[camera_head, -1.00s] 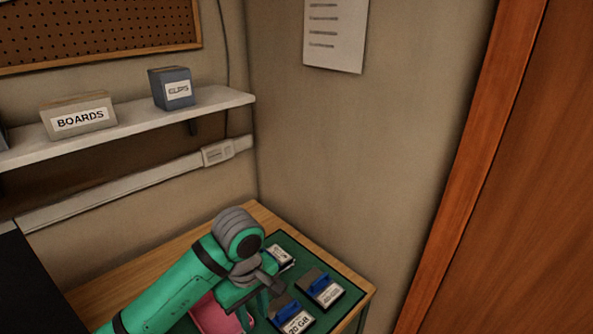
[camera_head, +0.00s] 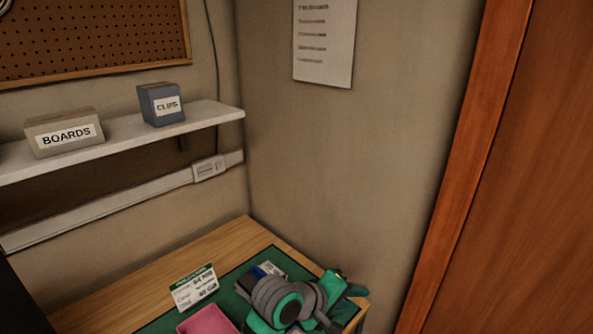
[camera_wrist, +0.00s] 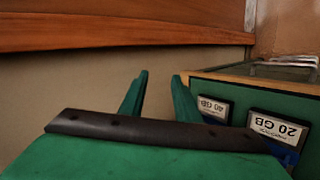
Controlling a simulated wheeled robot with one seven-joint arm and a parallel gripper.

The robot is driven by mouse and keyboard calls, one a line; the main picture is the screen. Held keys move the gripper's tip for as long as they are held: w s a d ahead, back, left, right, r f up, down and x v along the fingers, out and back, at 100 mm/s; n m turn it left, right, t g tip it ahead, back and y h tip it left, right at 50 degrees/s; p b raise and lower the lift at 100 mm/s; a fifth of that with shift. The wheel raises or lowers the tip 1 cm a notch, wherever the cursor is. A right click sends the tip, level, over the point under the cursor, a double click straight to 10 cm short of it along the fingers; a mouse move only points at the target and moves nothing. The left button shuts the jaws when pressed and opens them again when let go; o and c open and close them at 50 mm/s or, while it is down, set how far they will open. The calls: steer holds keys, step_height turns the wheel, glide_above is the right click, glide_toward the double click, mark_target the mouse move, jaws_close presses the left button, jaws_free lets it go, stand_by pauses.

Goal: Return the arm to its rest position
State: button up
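My arm (camera_head: 285,300) shows folded low at the right end of the wooden table in the head view. My gripper shows in the wrist view (camera_wrist: 160,76), its two green fingers apart with nothing between them. The fingers point toward the bare wall, beside the table's edge. In the head view the fingertips are hard to make out behind my arm.
The table (camera_head: 190,250) has a green mat (camera_head: 234,301) bearing a pink tray (camera_head: 208,322), a printed card (camera_head: 194,288) and drives, partly hidden by my arm. Drives labelled 40 GB (camera_wrist: 213,107) and 20 GB (camera_wrist: 277,128) are right of my fingers. A brown door (camera_head: 515,180) stands right.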

steer(key=d+n+t+h, duration=0.2)
steer(key=d+t, duration=0.3)
steer(key=t, duration=0.1)
steer(key=s+a+f+n+t+y, duration=0.15)
steer(key=s+a+f+y, duration=0.25)
steer(key=s+f, duration=0.4)
steer(key=s+a+f+n+t+y, duration=0.1)
steer(key=s+a+f+t+y, duration=0.2)
steer(key=s+a+f+y, duration=0.35)
steer(key=s+a+m, duration=0.4)
steer(key=s+m, duration=0.1)
steer(key=s, duration=0.6)
steer(key=s+a+m, duration=0.4)
steer(key=s+m, duration=0.1)
steer(key=s, duration=0.7)
steer(key=shift+s+g, duration=0.3)
steer(key=shift+g, duration=0.15)
